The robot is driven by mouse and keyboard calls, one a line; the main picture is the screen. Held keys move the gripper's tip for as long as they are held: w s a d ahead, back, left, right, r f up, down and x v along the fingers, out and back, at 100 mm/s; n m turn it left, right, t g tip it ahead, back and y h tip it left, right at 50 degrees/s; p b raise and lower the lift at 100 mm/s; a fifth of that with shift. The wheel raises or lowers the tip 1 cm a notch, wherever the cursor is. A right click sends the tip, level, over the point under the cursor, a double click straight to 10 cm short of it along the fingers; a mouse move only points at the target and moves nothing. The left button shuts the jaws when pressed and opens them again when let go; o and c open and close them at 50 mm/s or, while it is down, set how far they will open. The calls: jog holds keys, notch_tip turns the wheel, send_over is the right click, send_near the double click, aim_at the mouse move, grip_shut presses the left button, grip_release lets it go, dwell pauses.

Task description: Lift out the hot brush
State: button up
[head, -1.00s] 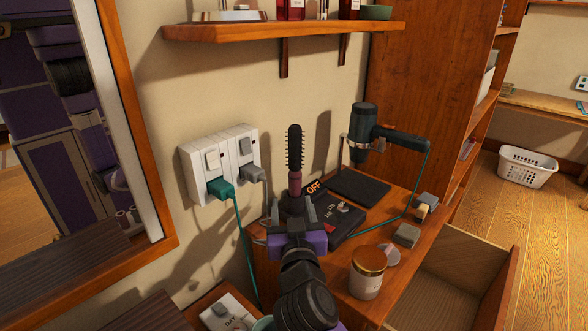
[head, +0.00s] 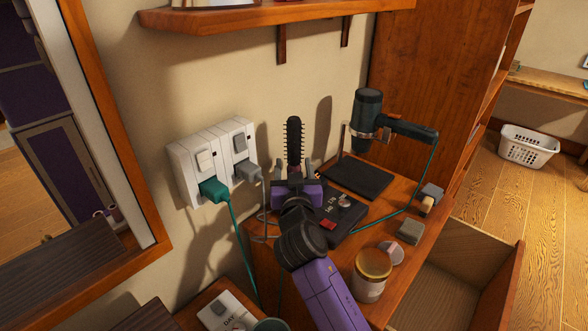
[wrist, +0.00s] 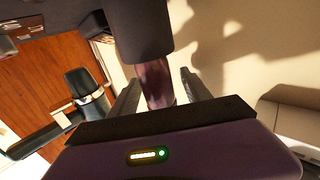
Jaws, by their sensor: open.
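The hot brush (head: 294,140) stands upright, its dark bristled barrel rising beyond my gripper (head: 292,172) in the head view. In the wrist view its purple-pink handle (wrist: 155,82) lies between my two open fingers, with a gap visible at the right finger. The dark barrel fills the top of the wrist view. The fingers do not look closed on the handle. The brush's lower end and its holder are hidden behind my gripper. A dark control box (head: 340,214) with a knob and a red switch sits just right of my gripper.
A lidded jar (head: 371,274) and small blocks (head: 410,231) are at the front right, near an open drawer (head: 455,275). Wall sockets (head: 213,160) with plugged cords are left; a shelf (head: 280,14) hangs above.

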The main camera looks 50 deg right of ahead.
jog(key=shift+w+d, duration=0.25)
jog(key=shift+c, duration=0.5)
grip_shut()
jog(key=shift+r, duration=0.1)
